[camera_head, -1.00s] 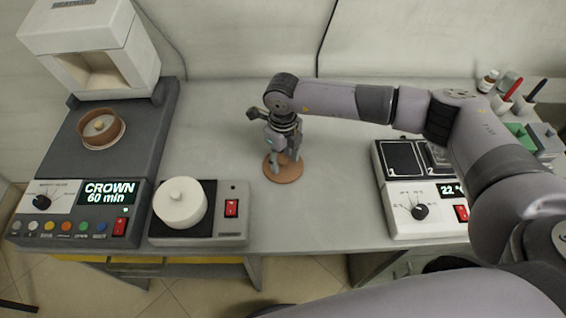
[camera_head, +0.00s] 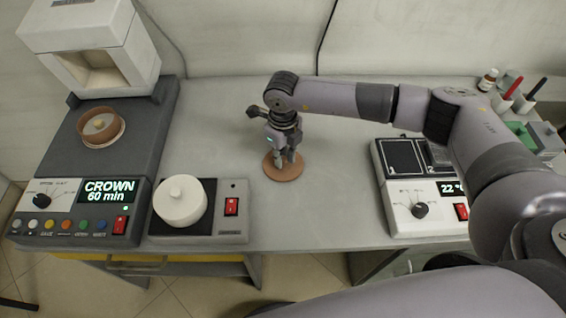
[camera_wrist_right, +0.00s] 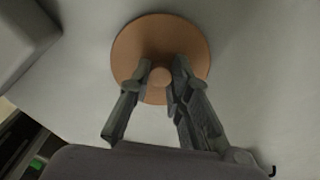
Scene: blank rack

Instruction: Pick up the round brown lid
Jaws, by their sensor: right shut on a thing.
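The round brown lid (camera_head: 284,172) is a flat disc in the middle of the table in the head view. In the right wrist view the lid (camera_wrist_right: 192,48) shows with a small round knob at its centre. My right gripper (camera_head: 284,160) reaches down onto it from above. In the right wrist view the two fingers of my right gripper (camera_wrist_right: 160,80) are shut on the lid's knob, one on each side. I cannot tell whether the lid touches the table or is just off it. My left gripper is not in view.
A grey machine (camera_head: 50,165) with a brown ring dish (camera_head: 101,128) stands at left. A small device (camera_head: 232,228) with a white lidded pot (camera_head: 180,201) is left of the brown lid. A two-plate heater (camera_head: 405,190) stands at right. The table around the lid is clear.

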